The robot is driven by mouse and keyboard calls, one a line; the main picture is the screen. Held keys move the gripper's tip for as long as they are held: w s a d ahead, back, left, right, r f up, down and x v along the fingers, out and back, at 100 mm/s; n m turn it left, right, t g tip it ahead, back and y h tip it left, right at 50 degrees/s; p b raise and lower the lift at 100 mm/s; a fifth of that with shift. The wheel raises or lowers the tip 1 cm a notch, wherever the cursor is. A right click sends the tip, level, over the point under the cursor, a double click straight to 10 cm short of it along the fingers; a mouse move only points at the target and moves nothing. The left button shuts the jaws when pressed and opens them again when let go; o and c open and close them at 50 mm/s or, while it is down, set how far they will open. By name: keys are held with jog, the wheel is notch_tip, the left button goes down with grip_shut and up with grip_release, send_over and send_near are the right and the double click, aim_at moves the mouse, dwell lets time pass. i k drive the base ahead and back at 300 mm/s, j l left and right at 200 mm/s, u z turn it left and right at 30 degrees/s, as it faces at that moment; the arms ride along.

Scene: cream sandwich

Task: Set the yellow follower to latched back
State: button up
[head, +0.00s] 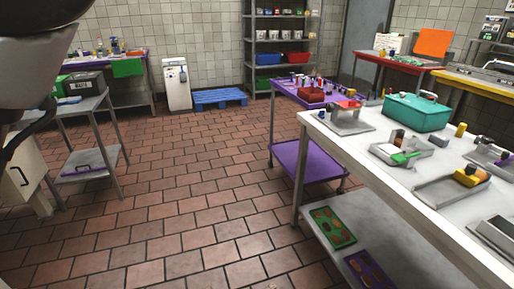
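A yellow piece (467,178), which looks like the yellow follower, sits towards the right end of a grey metal tray (438,191) on the white table at the right. A dark part shows at its upper right. It is too small to tell whether it is latched back or forward. My gripper is not in view; only a blurred part of my own arm shows at the top left.
The white table (350,142) also holds a grey tray with a red piece (349,104), one with a green piece (404,157), and a teal toolbox (416,112). A purple cart (306,160) stands behind its left end. The tiled floor (180,200) is clear in the middle.

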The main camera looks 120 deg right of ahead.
aim_at(465, 177)
jog(key=u, duration=5.3)
